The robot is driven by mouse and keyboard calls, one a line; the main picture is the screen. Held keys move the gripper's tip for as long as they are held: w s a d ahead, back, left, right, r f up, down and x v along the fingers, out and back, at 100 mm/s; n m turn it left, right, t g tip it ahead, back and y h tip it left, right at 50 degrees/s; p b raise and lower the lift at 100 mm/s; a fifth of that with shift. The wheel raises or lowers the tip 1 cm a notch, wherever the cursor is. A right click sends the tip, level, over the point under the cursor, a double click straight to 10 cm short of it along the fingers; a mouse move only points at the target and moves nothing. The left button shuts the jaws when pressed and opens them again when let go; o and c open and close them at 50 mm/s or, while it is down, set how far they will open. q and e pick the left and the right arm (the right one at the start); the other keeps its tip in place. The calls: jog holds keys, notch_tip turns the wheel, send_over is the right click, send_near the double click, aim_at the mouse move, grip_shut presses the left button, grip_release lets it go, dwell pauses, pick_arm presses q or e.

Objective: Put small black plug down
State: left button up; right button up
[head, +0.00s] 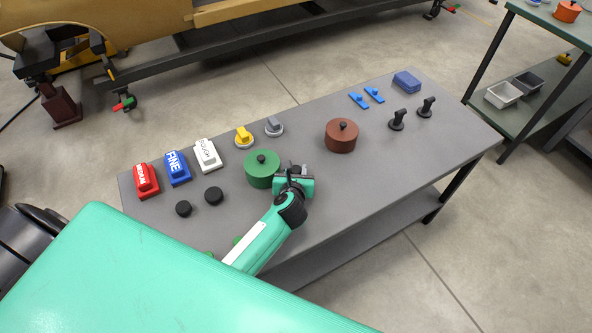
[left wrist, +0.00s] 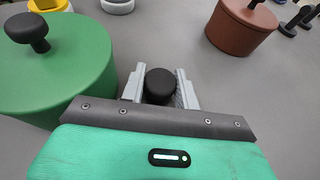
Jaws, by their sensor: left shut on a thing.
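My left gripper (head: 302,172) is over the grey table, just right of the green round pot-like piece (head: 261,170). In the left wrist view its two grey fingers (left wrist: 160,88) are shut on a small black plug (left wrist: 160,82) with a rounded top. The plug sits between the fingers, and its lower part is hidden. I cannot tell whether it touches the table. In the head view the gripper mostly hides it. Two other black round pieces (head: 213,196) lie on the table at the left. My right gripper is not in view.
The grey table (head: 330,205) also bears a brown lidded piece (head: 341,136), red, blue and white labelled blocks (head: 177,167), yellow and grey knobs (head: 244,137), black-handled pieces (head: 397,119) and blue parts (head: 407,81). The tabletop right of my gripper is clear.

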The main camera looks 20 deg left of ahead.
pick_arm(q)
jog(key=shift+f, duration=0.1)
jog(key=shift+f, duration=0.1)
jog(key=o, duration=0.9)
jog(key=shift+o, duration=0.2)
